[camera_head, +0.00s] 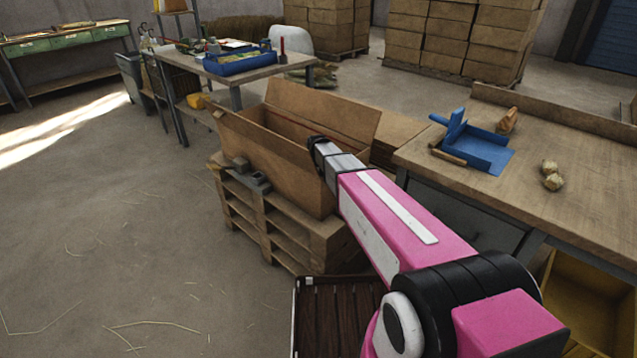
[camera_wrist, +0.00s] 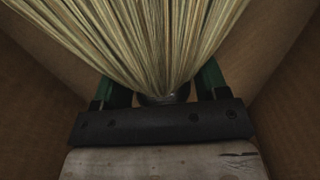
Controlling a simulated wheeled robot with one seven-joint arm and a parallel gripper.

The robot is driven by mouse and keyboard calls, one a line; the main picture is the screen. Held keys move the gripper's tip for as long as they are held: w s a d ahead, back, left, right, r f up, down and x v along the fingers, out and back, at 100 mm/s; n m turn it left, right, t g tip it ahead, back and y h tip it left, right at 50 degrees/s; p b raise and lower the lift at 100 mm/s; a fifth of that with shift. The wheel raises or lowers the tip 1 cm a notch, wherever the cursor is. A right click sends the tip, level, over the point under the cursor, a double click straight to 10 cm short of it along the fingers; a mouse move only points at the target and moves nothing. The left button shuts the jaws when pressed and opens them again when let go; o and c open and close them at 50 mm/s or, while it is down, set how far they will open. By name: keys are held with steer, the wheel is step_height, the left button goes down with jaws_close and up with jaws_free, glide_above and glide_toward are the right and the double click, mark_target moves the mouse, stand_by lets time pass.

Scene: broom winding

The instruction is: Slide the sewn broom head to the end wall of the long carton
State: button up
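The long carton (camera_head: 275,160) stands open on a wooden pallet, with its flaps up. My arm reaches over its near right end, and the dark end of the arm (camera_head: 318,150) goes down at the opening. In the wrist view my gripper (camera_wrist: 162,85) has two green-and-black fingers set apart. The sewn broom head (camera_wrist: 165,40) lies between and over them, its pale straw fanning away from me and its dark collar (camera_wrist: 163,99) near the palm. The straw covers the fingertips, so I cannot tell whether they press on it. The broom head is hidden in the head view.
Brown carton walls (camera_wrist: 290,110) rise close on both sides of the gripper. A workbench (camera_head: 560,165) with a blue fixture (camera_head: 475,150) stands right of the carton. Another table (camera_head: 240,72) stands behind it. The floor at left is clear apart from loose straw.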

steer(key=shift+w+a, duration=1.9)
steer(key=shift+a, duration=0.05)
steer(key=shift+s+d+f, duration=0.1)
steer(key=shift+s, duration=0.05)
steer(key=shift+s+d, duration=0.2)
steer(key=shift+s, duration=0.1)
steer(key=shift+s+r, duration=0.15)
steer(key=shift+r, duration=0.4)
steer(key=shift+s+r, duration=0.1)
steer(key=shift+r, duration=0.85)
steer(key=shift+d+r, duration=0.15)
steer(key=shift+r, duration=1.65)
steer(key=shift+d+r, duration=0.1)
steer(key=shift+r, duration=1.7)
